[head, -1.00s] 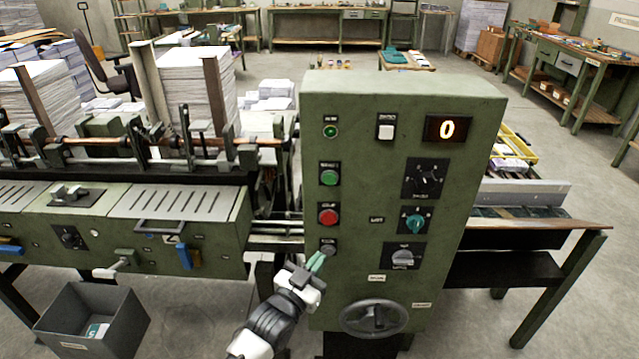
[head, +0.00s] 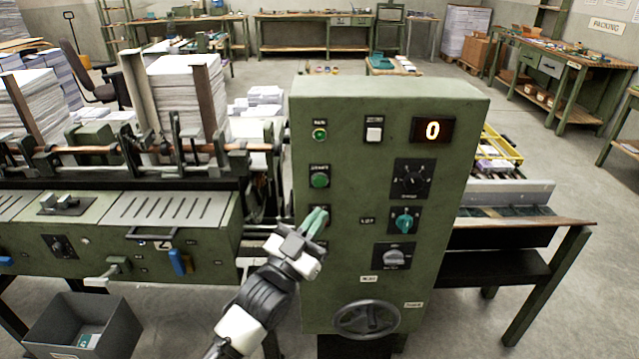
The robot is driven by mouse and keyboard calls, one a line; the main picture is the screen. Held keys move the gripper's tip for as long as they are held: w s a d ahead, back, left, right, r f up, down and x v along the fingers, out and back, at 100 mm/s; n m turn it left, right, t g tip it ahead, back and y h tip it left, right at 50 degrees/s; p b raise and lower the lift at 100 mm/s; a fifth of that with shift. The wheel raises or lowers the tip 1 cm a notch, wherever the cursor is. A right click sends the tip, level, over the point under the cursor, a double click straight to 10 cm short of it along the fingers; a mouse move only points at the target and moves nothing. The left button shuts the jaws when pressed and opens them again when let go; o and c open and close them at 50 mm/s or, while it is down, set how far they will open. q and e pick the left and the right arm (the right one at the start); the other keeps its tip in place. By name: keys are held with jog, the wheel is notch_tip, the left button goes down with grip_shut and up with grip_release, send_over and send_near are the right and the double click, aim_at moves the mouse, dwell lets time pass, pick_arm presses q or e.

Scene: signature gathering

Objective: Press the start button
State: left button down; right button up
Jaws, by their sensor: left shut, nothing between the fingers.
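The green start button (head: 319,180) sits on the left side of the front of the green control cabinet (head: 345,130), under a small dark label. My left gripper (head: 316,216) is shut and empty, with its teal fingertips pointing up just below the start button. The fingertips cover the spot of the red button, which is hidden behind them. Whether they touch the panel I cannot tell. My right gripper is not in view.
A grey bin (head: 110,320) stands on the floor at left.

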aim_at(320, 182)
pick_arm(q)
jog(key=shift+w+b, duration=2.55)
jog(key=shift+w, duration=1.7)
jog(key=shift+w, duration=0.15)
jog(key=shift+w+b, duration=0.25)
jog(key=shift+b, duration=0.05)
jog(key=shift+w+b, duration=0.35)
jog(key=shift+w, duration=0.05)
jog(key=shift+s+r, duration=0.1)
jog(key=shift+s+p, duration=0.35)
jog(key=shift+p, duration=0.15)
jog(key=shift+s, duration=0.4)
